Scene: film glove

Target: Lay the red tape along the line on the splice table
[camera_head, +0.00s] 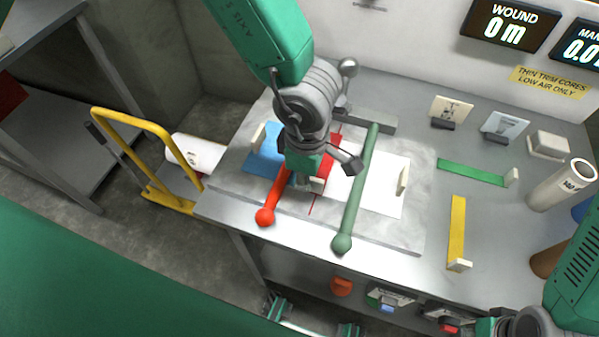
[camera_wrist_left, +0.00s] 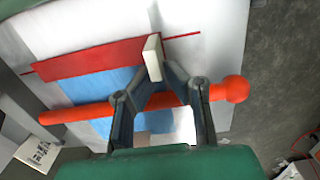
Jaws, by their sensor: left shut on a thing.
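My left gripper (camera_head: 318,182) is over the splice table (camera_head: 400,235) in the head view. In the left wrist view, its fingertips (camera_wrist_left: 162,72) are closed on the white end tab of the red tape (camera_wrist_left: 95,60). The red strip stretches from the tab over the blue and white film (camera_head: 265,155). The thin red line (camera_wrist_left: 182,36) shows past both ends of the strip, which looks roughly in line with it. Whether the tape touches the film is unclear. In the head view the arm partly hides the tape (camera_head: 330,150). Only the wrist of my right arm shows, at bottom right.
An orange-red bar (camera_head: 266,216) and a green bar (camera_head: 343,242), both knobbed, flank the gripper. Green tape (camera_head: 470,172) and yellow tape (camera_head: 457,225) lie to the right. A yellow rail (camera_head: 140,120) is left.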

